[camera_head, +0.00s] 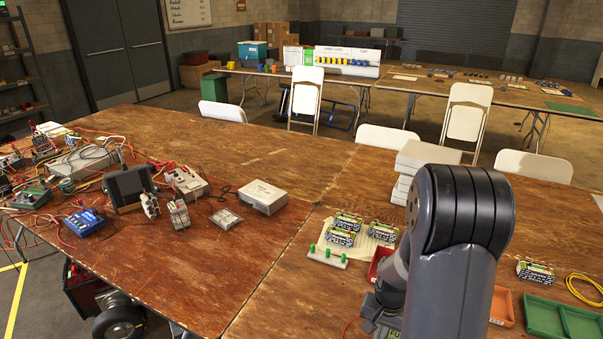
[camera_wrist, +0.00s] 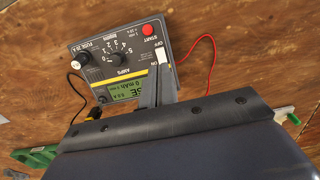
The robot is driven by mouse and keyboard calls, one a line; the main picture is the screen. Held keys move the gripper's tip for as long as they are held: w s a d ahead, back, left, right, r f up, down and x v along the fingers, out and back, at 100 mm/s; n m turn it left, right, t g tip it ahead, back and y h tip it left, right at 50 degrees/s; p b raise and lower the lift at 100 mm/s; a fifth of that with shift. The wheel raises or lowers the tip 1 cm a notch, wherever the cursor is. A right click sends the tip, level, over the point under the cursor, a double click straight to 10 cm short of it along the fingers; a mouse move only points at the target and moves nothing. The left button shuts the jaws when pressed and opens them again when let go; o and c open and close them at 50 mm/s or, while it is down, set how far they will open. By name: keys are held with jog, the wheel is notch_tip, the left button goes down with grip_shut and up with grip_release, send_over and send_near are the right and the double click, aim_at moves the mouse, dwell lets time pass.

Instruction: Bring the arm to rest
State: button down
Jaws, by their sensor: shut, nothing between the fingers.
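In the wrist view my gripper (camera_wrist: 164,84) is shut and empty. Its narrow fingers reach over the face of a dark grey charger (camera_wrist: 82,62), at or just above its white rocker switch (camera_wrist: 159,56); contact cannot be told. The charger shows upside down, with a red START button (camera_wrist: 148,30), two black knobs and a lit green display (camera_wrist: 124,92). A red lead and a black lead run from its sides. In the head view my raised arm (camera_head: 450,245) fills the right foreground and hides most of the gripper and charger.
Battery packs (camera_head: 341,229) and a white block with green pegs (camera_head: 328,256) lie left of the arm. White boxes (camera_head: 425,158) are stacked behind it.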

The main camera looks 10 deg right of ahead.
notch_tip(320, 180, down, 6)
jog(key=b, duration=0.3)
jog(key=shift+r+b, duration=0.1)
jog(key=shift+b, duration=0.2)
jog(key=shift+r, duration=0.15)
jog(key=shift+r, duration=0.1)
